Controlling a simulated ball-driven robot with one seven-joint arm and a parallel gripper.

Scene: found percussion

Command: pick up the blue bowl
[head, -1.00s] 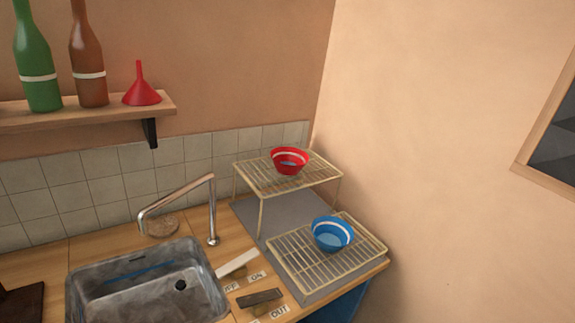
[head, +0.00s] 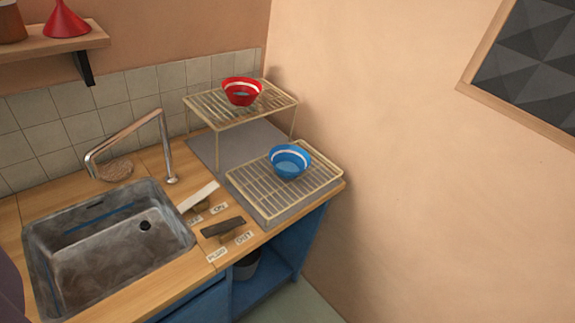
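The blue bowl (head: 290,162) has a pale band near its rim and stands upright on the low wire rack (head: 246,192), at the right end of the counter. My gripper's fingers do not show in the head view. A dark shape cuts the lower left edge of the view; I cannot tell what it is. Nothing covers the bowl.
A red bowl (head: 241,92) stands on a taller wire rack (head: 208,107) behind the blue one. A sink (head: 105,245), a tap (head: 166,150) and two labelled levers (head: 222,228) lie to the left. The wall (head: 400,170) closes off the right side.

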